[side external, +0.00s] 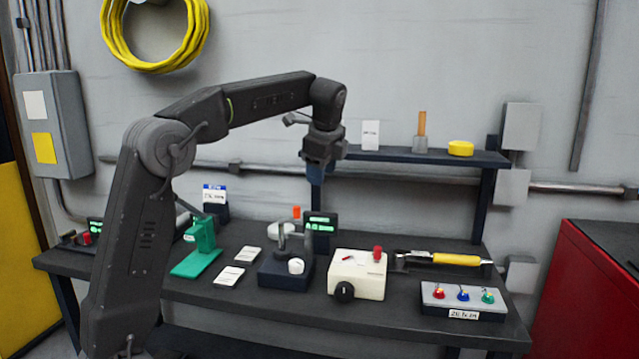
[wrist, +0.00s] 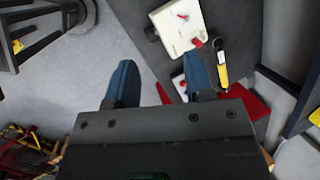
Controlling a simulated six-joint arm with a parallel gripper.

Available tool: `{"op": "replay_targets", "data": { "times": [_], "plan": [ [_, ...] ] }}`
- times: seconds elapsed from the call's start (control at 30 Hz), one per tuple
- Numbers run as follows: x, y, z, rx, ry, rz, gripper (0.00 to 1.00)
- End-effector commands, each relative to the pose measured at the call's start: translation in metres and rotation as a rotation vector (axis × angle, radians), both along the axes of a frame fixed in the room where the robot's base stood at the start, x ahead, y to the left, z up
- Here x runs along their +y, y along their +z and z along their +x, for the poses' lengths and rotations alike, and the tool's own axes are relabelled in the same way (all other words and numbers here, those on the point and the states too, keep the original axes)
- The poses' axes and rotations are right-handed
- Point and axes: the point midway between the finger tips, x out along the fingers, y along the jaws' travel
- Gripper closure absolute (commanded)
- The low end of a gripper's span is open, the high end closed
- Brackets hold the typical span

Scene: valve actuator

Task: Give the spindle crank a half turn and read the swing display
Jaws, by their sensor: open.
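A cream box (side external: 357,276) stands on the bench with a black knob (side external: 344,291) on its front and a red upright handle (side external: 377,253) on top. It also shows at the top of the wrist view (wrist: 176,22). Left of it is a dark blue device (side external: 284,273) with a white knob, and a small black display (side external: 320,223) with green characters, too small to read. I cannot tell for certain which part is the spindle crank or which screen is the swing display. My gripper (side external: 322,168) is open and empty, high above the bench; its blue fingers are apart in the wrist view (wrist: 160,80).
A green stand (side external: 200,250) and white cards lie to the left. A yellow-handled tool (side external: 455,259) and a switch box (side external: 462,299) with coloured knobs are to the right. A raised shelf (side external: 425,157) runs behind my gripper. Another display (side external: 95,224) stands far left.

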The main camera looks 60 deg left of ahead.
Motion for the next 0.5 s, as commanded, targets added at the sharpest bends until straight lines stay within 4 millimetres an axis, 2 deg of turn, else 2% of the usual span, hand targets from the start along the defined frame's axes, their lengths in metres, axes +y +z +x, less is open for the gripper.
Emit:
{"op": "replay_targets", "data": {
  "times": [0.2,0.5],
  "plan": [
    [-0.037,0.003,-0.023,-0.094,0.092,-0.043,0.52],
    [-0.069,0.000,-0.048,-0.184,0.197,-0.101,0.52]
  ]
}}
